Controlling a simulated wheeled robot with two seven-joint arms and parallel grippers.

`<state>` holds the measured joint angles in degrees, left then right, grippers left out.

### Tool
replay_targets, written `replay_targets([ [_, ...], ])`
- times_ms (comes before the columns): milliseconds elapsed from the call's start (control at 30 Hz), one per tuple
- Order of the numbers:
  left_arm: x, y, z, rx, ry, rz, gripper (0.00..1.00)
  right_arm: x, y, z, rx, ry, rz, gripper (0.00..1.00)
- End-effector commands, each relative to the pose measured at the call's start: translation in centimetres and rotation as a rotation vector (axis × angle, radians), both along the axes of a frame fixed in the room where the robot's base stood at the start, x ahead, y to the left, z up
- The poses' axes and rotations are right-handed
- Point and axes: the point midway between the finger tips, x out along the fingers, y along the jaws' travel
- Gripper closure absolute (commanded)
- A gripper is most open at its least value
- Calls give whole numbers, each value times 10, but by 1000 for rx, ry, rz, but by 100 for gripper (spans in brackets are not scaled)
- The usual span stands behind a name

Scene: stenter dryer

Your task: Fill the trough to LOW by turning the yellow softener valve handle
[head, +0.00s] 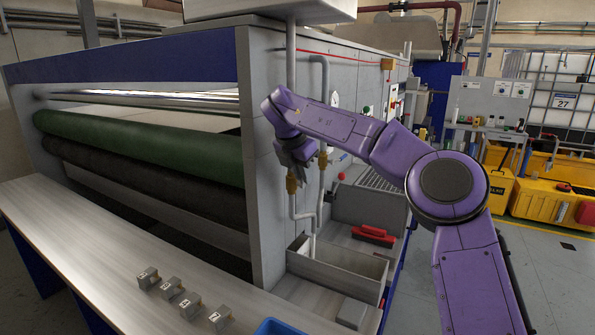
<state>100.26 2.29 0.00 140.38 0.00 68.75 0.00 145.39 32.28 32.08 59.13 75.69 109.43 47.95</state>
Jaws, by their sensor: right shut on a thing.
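My right gripper (296,160) is at the left of two vertical pipes on the end panel of the machine. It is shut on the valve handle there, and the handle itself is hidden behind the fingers. A brass valve body (291,185) shows just below the fingers. A second brass fitting (322,160) sits on the right pipe, apart from the gripper. The open grey metal trough (352,282) stands below the pipes. I cannot make out its liquid level or a LOW mark. My left gripper is not in view.
Several small numbered grey blocks (171,288) stand on the metal bench (90,262) at the front left. A red-handled tool (373,235) lies behind the trough. A blue tray edge (278,327) shows at the bottom. Green and dark rolls (140,148) fill the machine front. Open floor lies at right.

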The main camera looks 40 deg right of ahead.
Motion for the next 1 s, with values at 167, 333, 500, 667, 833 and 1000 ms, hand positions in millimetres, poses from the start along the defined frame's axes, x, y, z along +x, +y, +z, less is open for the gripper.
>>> replay_targets([
  [167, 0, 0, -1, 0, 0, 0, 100, -2, 1, -9, 12, 21, -6, 100],
  [333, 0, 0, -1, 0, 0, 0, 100, -2, 1, -9, 12, 21, -7, 69],
  [500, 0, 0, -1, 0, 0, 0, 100, -1, 2, -6, 9, 14, -5, 59],
  [667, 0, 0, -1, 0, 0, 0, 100, 0, 3, -3, 6, 9, -2, 59],
  [833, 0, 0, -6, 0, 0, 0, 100, -4, 14, 21, 4, 4, -2, 59],
  [1000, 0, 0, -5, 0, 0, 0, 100, -11, 30, 59, 6, 8, -6, 59],
])
